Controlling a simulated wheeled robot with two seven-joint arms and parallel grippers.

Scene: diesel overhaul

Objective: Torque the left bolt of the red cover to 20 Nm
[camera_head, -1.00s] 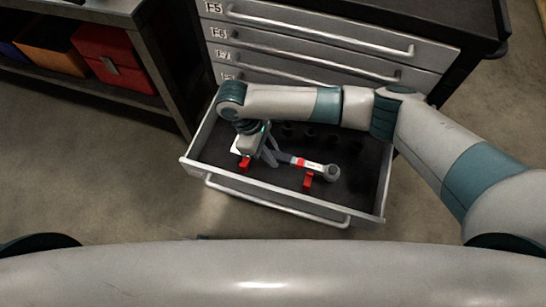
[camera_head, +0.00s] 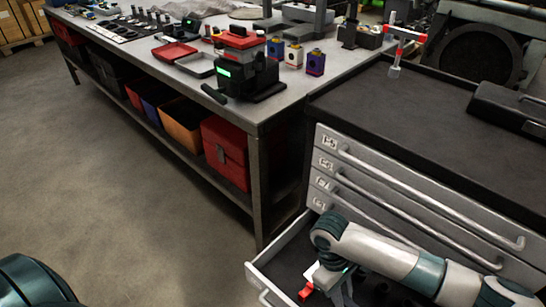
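My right arm reaches in from the lower right over the open drawer (camera_head: 262,277). My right gripper (camera_head: 340,296) points down into the drawer at the bottom edge of the view, and its fingertips are mostly cut off. A red holder (camera_head: 306,291) shows beside it. The torque wrench cannot be made out now. I cannot pick out the red cover or its left bolt in this view. My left gripper is not in view.
A workbench (camera_head: 282,104) holds a black device with a red top (camera_head: 240,62), small coloured boxes (camera_head: 315,62) and trays. Bins sit on its shelf. A red-and-white stand (camera_head: 398,48) is on the dark cabinet top (camera_head: 400,115). Open floor lies at left.

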